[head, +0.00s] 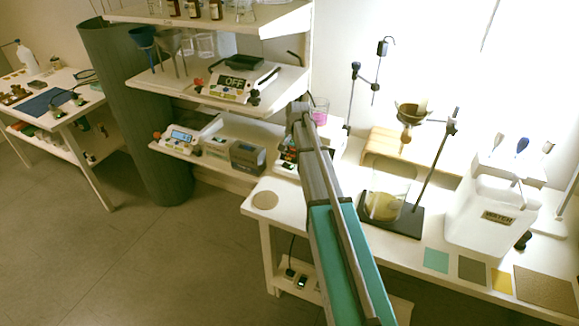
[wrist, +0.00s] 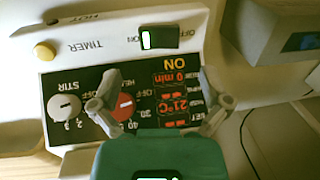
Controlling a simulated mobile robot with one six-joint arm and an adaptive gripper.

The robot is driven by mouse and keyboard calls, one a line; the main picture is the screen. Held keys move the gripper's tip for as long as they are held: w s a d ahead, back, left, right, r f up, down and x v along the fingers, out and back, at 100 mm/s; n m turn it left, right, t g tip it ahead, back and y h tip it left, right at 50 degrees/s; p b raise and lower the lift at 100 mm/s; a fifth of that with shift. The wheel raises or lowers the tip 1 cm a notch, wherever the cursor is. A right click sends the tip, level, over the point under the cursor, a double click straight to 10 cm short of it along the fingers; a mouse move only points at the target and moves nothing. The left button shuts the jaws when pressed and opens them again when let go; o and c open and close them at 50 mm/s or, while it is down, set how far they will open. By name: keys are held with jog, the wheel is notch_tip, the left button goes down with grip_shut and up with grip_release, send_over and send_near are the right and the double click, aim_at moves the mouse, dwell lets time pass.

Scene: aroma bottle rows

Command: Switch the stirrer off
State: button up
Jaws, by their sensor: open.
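The stirrer is a white hotplate unit; its front panel (wrist: 75,140) fills most of the wrist view, upside down. It has a grey STIR knob (wrist: 64,106), a red HEAT knob (wrist: 123,106), and a display (wrist: 172,92) reading ON, 0 min and 21°C. A rocker switch (wrist: 158,38) sits on the white body beside a printed ON. A yellow round button (wrist: 44,51) is near the TIMER label. My gripper (wrist: 160,100) is open and empty over the panel, one finger between the knobs, the other past the display. In the head view my arm partly hides the stirrer (head: 288,158).
A beaker of pink liquid (head: 320,112) stands behind my arm.

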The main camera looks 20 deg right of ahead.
aim_at(289, 164)
jog(key=shift+w+a+f+b, duration=0.1)
jog(key=shift+f+b, duration=0.8)
jog(key=shift+f, duration=0.15)
jog(key=shift+w+a+f+b, duration=0.1)
jog(key=shift+f+b, duration=0.75)
jog(key=shift+f, duration=0.15)
jog(key=c, duration=1.2)
jog(key=shift+o, duration=0.2)
jog(key=shift+w+a+g+h, duration=0.15)
jog(key=shift+w+g+h, duration=0.05)
jog(key=shift+g+h, duration=0.6)
jog(key=o, duration=1.2)
jog(key=shift+c, duration=0.2)
jog(key=shift+s, duration=0.15)
